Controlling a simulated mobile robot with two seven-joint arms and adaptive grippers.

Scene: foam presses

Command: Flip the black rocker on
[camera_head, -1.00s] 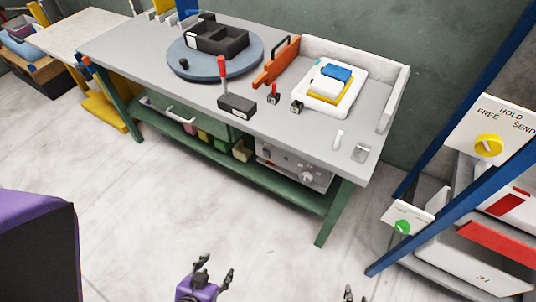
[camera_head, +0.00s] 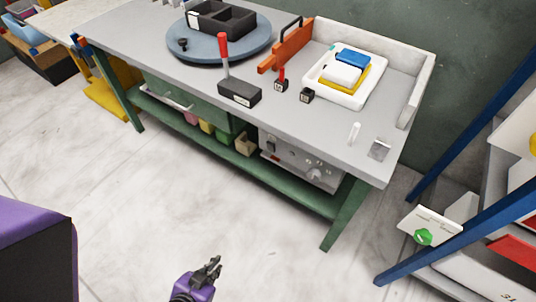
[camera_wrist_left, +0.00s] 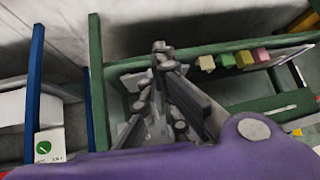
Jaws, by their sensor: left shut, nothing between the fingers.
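The grey control box (camera_head: 300,162) sits on the green lower shelf under the bench. A small dark switch, likely the black rocker (camera_head: 272,143), is at the left of its front face; its on or off position is too small to tell. A round knob (camera_head: 314,174) is on the right of that face. My left gripper (camera_head: 213,265) is shut and empty, over the floor in front of the bench and apart from the box. In the left wrist view the left gripper (camera_wrist_left: 161,50) points toward the shelf and covers much of the box. My right gripper is not in view.
The bench top (camera_head: 330,120) carries a red-handled lever (camera_head: 224,50), a blue turntable (camera_head: 190,50) and a white tray (camera_head: 335,95). A green bench leg (camera_head: 345,218) stands right of the box. A blue-framed rack (camera_head: 450,235) is farther right. The floor between is clear.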

